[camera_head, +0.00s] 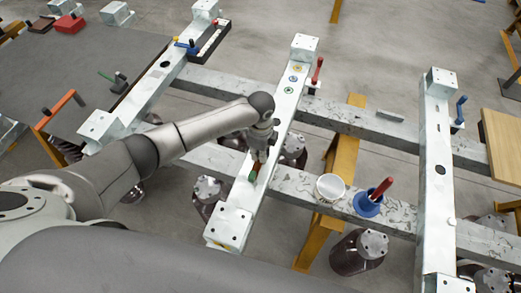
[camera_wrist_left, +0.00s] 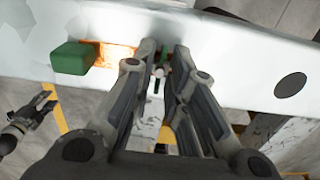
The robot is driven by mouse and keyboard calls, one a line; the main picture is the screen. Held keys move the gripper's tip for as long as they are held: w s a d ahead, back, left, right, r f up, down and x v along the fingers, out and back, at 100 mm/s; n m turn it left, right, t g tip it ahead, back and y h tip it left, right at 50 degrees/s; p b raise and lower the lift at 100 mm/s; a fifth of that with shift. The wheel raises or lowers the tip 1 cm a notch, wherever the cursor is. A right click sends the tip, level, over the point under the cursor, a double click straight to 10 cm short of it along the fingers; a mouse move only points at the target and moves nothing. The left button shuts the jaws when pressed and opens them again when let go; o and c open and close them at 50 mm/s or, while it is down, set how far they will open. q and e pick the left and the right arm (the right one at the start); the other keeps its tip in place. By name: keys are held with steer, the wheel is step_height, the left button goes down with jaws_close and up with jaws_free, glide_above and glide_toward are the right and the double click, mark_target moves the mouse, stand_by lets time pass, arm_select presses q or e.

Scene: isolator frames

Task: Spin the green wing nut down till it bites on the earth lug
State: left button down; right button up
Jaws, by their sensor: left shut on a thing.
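The green wing nut (camera_wrist_left: 165,54) shows as small green bits between my left fingertips in the left wrist view. A thin pale stud or bolt (camera_wrist_left: 157,84) shows just below it. My left gripper (camera_wrist_left: 164,50) is shut on the nut, against the white crossbeam (camera_head: 280,105). In the head view the left gripper (camera_head: 260,154) hides the nut. A green block (camera_wrist_left: 75,58) lies on the beam beside an orange-copper patch (camera_wrist_left: 117,55), probably the earth lug. The block also shows in the head view (camera_head: 252,175). Whether nut and lug touch is hidden.
A white cup (camera_head: 330,187) and a blue holder with a red handle (camera_head: 369,203) stand on the lower rail. A red lever (camera_head: 317,72) rises beside the beam. A dark pronged shape (camera_wrist_left: 28,122), perhaps my right gripper, is small at left in the wrist view.

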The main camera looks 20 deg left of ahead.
arm_select(q)
steer(key=m, duration=0.4)
steer(key=shift+r+m+p, duration=0.1)
steer(key=shift+m+p, duration=0.2)
stand_by(0.3)
steer(key=c, duration=1.4)
jaws_free()
steer(key=shift+o, duration=0.2)
step_height(320, 180, up, 12)
